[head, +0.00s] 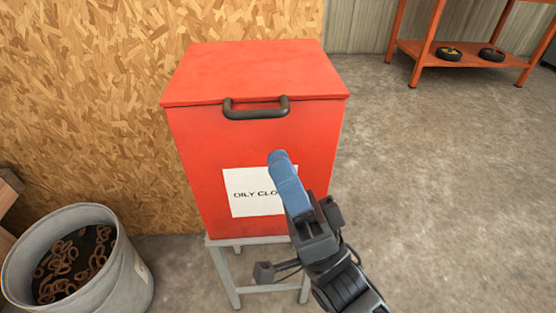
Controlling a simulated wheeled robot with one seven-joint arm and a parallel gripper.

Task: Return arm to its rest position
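My gripper (284,172) is in front of the red bin, on its right side, pointing up and to the left. Its end shows as one narrow blue shape over a dark body. I cannot make out a gap between two fingers, nor whether the blue part is only fingers or includes something held. The gripper covers part of the bin's white label (245,192), which reads "OILY CLO" before it is hidden. No rest mark for the arm shows.
The red bin (195,135) has its lid (255,72) down and a dark handle (256,112). It stands on a grey stand (222,270) against a chipboard wall. A grey bucket (130,280) with rusty rings is at lower left. An orange shelf (460,62) stands back right. Right floor is clear.

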